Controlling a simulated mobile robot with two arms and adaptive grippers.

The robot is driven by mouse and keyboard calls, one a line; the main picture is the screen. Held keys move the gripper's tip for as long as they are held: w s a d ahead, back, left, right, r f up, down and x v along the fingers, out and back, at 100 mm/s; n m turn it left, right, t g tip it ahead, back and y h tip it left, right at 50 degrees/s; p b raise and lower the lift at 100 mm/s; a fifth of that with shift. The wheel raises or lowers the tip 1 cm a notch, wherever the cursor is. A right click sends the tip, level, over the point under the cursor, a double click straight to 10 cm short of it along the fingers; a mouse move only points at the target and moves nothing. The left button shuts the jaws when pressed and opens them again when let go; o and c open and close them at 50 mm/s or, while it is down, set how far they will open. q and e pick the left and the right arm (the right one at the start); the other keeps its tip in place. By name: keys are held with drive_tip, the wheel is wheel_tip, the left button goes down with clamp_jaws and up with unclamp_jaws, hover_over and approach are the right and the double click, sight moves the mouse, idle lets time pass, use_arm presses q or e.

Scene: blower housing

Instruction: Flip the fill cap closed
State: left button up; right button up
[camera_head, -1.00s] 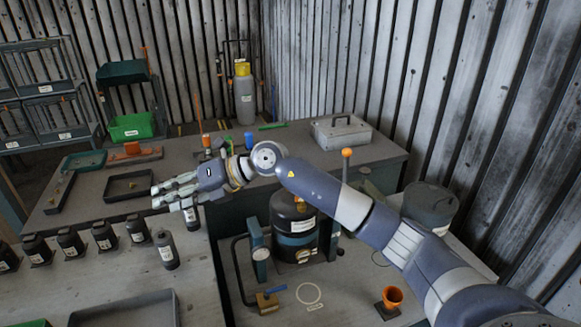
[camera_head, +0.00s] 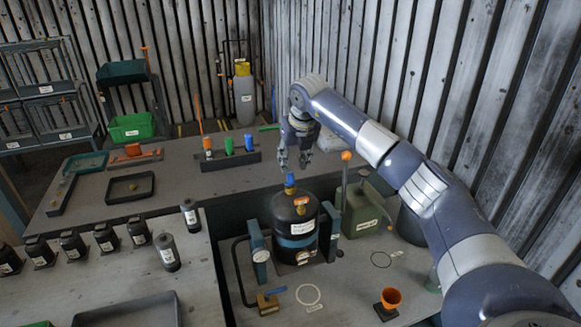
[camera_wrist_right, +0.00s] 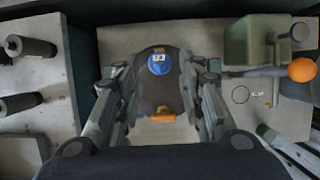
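The black tank (camera_head: 283,213), with a blue band and a white label, stands upright on the right bench. A blue cap (camera_head: 290,181) rises from its top, with an orange part (camera_head: 301,203) in front. In the right wrist view the blue cap (camera_wrist_right: 159,63) carries a small label and sits near the tank's far edge, and the orange part (camera_wrist_right: 162,115) is nearer. My right gripper (camera_head: 293,164) points down just above the cap. In the wrist view its fingers (camera_wrist_right: 163,72) are spread to either side of the cap, with nothing between them visibly gripped. My left gripper is not in view.
A green jerrycan (camera_head: 357,211) stands right of the tank, near an orange-topped lever (camera_head: 346,156). An orange cup (camera_head: 390,298) is in front. Dark bottles (camera_head: 167,252) stand on the left bench.

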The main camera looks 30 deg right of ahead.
sight(291, 173)
drive_tip(key=shift+p+x, duration=0.55)
drive_tip(key=shift+x, duration=2.05)
clamp_jaws()
